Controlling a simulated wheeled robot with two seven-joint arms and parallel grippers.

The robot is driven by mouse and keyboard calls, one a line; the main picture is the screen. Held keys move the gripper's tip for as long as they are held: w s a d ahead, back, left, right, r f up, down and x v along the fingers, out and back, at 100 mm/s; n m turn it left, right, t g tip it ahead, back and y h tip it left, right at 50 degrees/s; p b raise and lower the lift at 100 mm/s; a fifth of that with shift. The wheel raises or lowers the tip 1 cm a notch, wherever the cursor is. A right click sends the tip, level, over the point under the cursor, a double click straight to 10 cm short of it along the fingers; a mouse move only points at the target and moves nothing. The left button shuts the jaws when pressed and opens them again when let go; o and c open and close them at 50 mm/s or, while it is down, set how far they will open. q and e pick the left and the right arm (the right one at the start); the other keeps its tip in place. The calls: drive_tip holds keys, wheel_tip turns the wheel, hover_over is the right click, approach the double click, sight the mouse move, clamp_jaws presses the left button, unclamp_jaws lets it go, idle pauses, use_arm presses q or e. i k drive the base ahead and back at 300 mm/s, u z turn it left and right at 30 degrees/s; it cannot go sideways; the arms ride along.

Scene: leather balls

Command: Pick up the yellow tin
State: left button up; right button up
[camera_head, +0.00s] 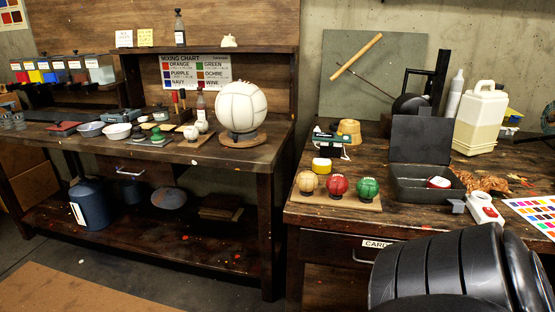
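A small yellow tin (321,165) with a pale top sits on the right-hand wooden bench. It stands just behind a board (335,200) that holds a tan ball (307,182), a red ball (338,186) and a green ball (368,189). A dark scale-like device with a pale part lies close behind the tin. Neither of my grippers shows. A large black ribbed part, probably of my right arm, fills the lower right corner.
An open black case (422,150) stands right of the balls, with a red and white tin (439,183) in it. A white jug (481,117) stands behind. The left bench (100,148) holds bowls and a large white ball (241,107).

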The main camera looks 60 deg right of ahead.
sight(320, 165)
drive_tip(key=z, duration=0.35)
drive_tip(key=i, duration=1)
drive_tip(key=z, duration=1.35)
drive_tip(key=i, duration=0.45)
drive_tip(key=z, duration=0.5)
